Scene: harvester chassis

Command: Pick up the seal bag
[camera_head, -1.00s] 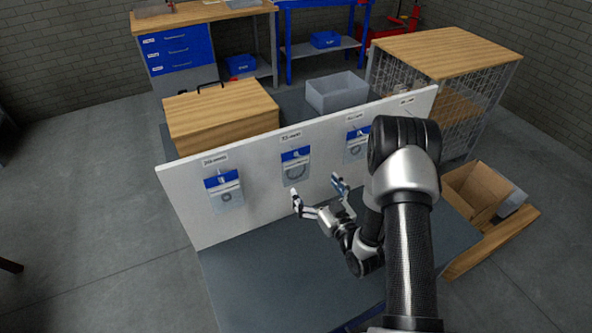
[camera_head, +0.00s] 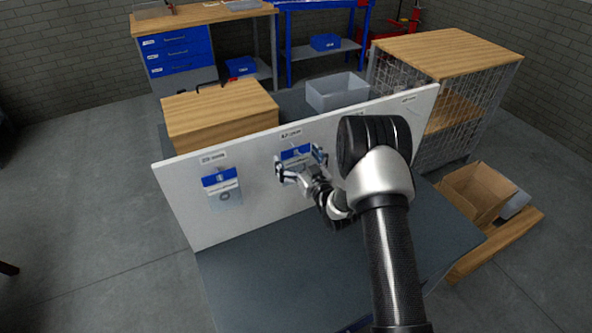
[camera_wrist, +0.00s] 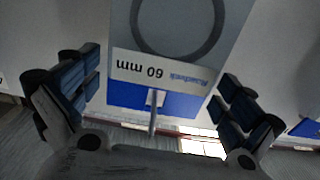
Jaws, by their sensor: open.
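The middle seal bag (camera_head: 296,153) hangs on the white upright panel (camera_head: 258,206). It is clear with a blue header, and my gripper hides its lower part in the head view. In the wrist view the bag (camera_wrist: 157,70) appears upside down, with a dark ring inside and a label reading 60 mm. My gripper (camera_head: 300,163) is open in front of it. The wrist view shows one finger on each side of the bag, with gaps between fingers and bag. A hook or peg shows at the blue header.
Another bag with a blue header (camera_head: 221,182) hangs to the left on the panel. My arm covers the panel's right part. A wooden box (camera_head: 220,113) and grey bin (camera_head: 337,92) stand behind the panel. A cardboard box (camera_head: 478,194) stands at the right. The grey surface in front is clear.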

